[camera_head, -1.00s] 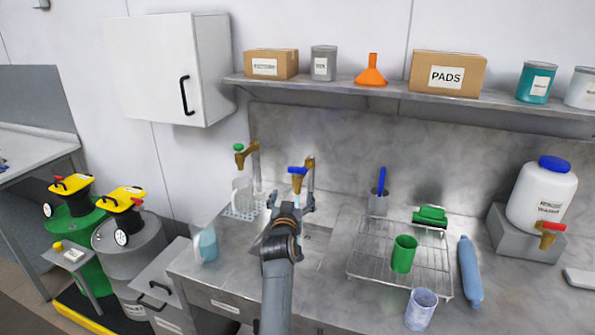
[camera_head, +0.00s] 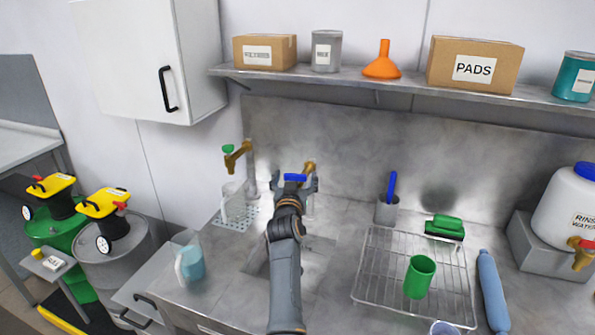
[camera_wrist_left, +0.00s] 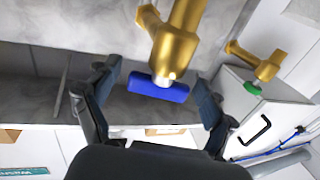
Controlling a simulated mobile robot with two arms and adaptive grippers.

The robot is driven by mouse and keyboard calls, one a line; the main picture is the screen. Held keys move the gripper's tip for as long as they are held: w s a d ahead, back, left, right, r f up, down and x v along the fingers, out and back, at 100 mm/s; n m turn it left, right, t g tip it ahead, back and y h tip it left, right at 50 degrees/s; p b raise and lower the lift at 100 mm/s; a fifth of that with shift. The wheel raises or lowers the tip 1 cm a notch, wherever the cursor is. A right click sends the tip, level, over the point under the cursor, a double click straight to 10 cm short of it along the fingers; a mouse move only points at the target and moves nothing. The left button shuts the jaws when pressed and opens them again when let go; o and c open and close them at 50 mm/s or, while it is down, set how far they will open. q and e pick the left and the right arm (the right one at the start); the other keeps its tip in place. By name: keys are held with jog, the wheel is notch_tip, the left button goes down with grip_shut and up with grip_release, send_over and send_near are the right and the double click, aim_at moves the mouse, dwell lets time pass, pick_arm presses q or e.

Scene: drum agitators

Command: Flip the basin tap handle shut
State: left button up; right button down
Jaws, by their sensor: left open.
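The basin tap (camera_head: 309,167) is brass and stands behind the basin. Its blue handle (camera_head: 295,178) lies crosswise in the picture. My left gripper (camera_head: 294,184) is open, with a finger on each side of the blue handle. In the left wrist view the brass tap (camera_wrist_left: 176,42) comes down from the top, and the blue handle (camera_wrist_left: 157,89) sits between the spread fingers (camera_wrist_left: 155,80), with gaps on both sides. My arm and gripper hide the lower tap and part of the basin. My right gripper is not in view.
A second brass tap (camera_head: 238,158) with a green handle (camera_head: 228,148) stands to the left over a drain grid. A wire rack (camera_head: 365,275) with a green cup (camera_head: 420,277) is to the right. The shelf (camera_head: 350,82) holds boxes, cans and a funnel.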

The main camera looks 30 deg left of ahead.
pick_arm(q)
jog(key=shift+w+a, duration=0.1)
jog(key=shift+w, duration=0.1)
jog(key=shift+s+d+r, duration=0.25)
jog(key=shift+s+r, duration=0.15)
jog(key=shift+s, duration=0.05)
jog(key=c, duration=0.9)
jog(key=shift+f, duration=0.1)
jog(key=shift+c, duration=1.3)
jog(key=shift+a, duration=0.15)
jog(key=shift+a+m+t+h, duration=0.1)
jog(key=shift+m+t+h, duration=0.3)
jog(key=shift+m+h, duration=0.1)
jog(key=shift+m+t+h+b, duration=0.5)
jog(key=shift+m+h+b, duration=0.4)
jog(key=shift+h, duration=0.6)
jog(key=shift+w, duration=0.1)
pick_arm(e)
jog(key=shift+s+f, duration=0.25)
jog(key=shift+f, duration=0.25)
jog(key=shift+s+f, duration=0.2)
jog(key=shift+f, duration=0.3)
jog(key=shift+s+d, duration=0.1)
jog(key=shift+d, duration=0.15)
